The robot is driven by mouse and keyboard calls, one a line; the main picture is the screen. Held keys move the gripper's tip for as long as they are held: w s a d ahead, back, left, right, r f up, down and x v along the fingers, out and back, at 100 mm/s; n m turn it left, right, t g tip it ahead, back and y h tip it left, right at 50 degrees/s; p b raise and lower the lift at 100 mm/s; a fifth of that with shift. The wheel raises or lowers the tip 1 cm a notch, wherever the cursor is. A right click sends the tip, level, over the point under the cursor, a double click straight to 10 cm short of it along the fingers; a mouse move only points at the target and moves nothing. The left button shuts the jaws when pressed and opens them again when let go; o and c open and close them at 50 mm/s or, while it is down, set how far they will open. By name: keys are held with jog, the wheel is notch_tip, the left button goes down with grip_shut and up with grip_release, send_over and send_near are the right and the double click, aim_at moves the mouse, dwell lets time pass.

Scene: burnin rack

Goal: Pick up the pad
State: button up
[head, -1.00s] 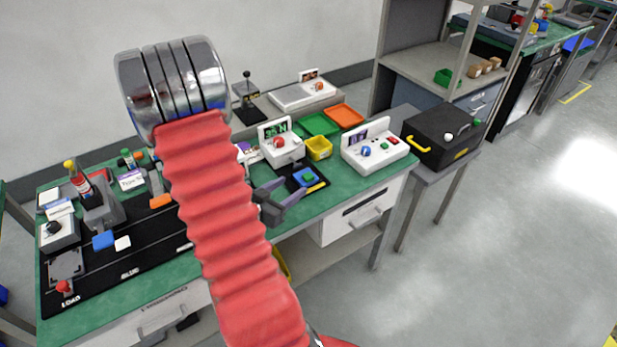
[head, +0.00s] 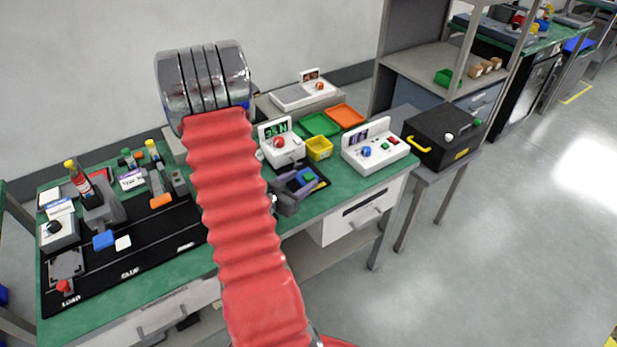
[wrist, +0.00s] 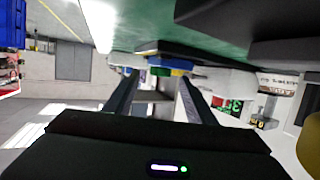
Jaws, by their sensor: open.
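A small blue block with a green top (head: 306,176), which looks like the pad, sits on a small black tray (head: 322,184) on the green bench. My gripper (head: 297,190) is open beside it, with its fingers pointing toward it and partly covering the tray. In the wrist view, which is turned over, my gripper (wrist: 160,82) has its two fingers apart. The blue block (wrist: 180,72) shows small beyond the tips, between them. I cannot tell whether either finger touches it.
A white box with a red button (head: 280,147), a yellow bin (head: 319,148) and a white control box (head: 376,152) stand close around the tray. A long black board (head: 150,257) with a blue pad (head: 103,240) and a white pad (head: 123,243) lies left.

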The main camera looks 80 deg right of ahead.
jog(key=shift+x, duration=0.95)
jog(key=c, duration=1.1)
